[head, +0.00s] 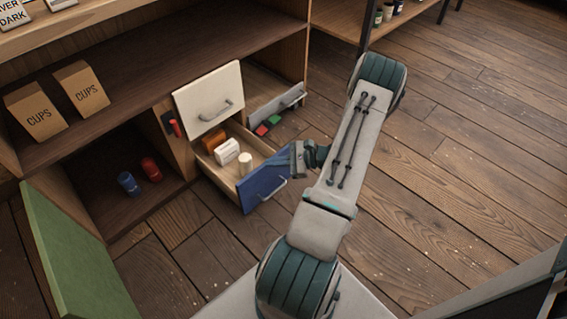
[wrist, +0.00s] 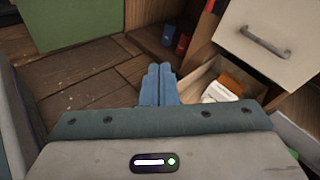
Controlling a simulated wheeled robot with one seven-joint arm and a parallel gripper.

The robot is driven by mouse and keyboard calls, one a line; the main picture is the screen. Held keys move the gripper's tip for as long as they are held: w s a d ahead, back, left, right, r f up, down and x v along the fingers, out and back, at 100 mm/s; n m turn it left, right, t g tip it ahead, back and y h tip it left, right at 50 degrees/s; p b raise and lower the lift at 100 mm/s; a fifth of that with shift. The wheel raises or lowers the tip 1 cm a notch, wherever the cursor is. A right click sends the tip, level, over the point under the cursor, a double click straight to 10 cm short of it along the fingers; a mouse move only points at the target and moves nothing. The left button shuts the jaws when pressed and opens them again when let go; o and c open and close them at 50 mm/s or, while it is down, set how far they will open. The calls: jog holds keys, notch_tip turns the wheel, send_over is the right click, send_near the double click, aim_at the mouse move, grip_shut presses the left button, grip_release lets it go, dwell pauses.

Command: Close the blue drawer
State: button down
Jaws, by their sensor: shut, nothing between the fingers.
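The blue drawer (head: 256,190) stands open, low in the wooden cabinet, with a pale handle on its blue front. Inside lie an orange-brown box (head: 213,141), a white box (head: 226,152) and a cream cylinder (head: 245,163). My gripper (head: 277,158) is at the upper right part of the blue front; I cannot tell whether it touches it. In the wrist view its blue-grey fingers (wrist: 158,85) are together and empty. The drawer's inside and boxes show right of them there; the blue front is not clearly visible.
A white front (head: 208,92) with a handle sits above the blue drawer. A grey-fronted compartment (head: 278,106) holding red and green items is behind to the right. A green door (head: 70,255) stands open at left. The wooden floor (head: 450,170) is clear on the right.

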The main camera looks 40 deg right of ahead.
jog(key=s+d+f+m+t+h, duration=0.4)
jog(key=d+f+m+h, duration=0.1)
jog(key=f+m, duration=0.15)
jog(key=s+d+f+m+t+h, duration=0.35)
jog(key=d+f+m, duration=0.2)
jog(key=f, duration=0.25)
jog(key=w+b, duration=0.5)
jog(key=w, duration=0.9)
jog(key=shift+a+r+h+b, duration=0.2)
jog(key=shift+a+h+b, duration=0.15)
jog(key=shift+h, duration=0.1)
jog(key=shift+w, duration=0.15)
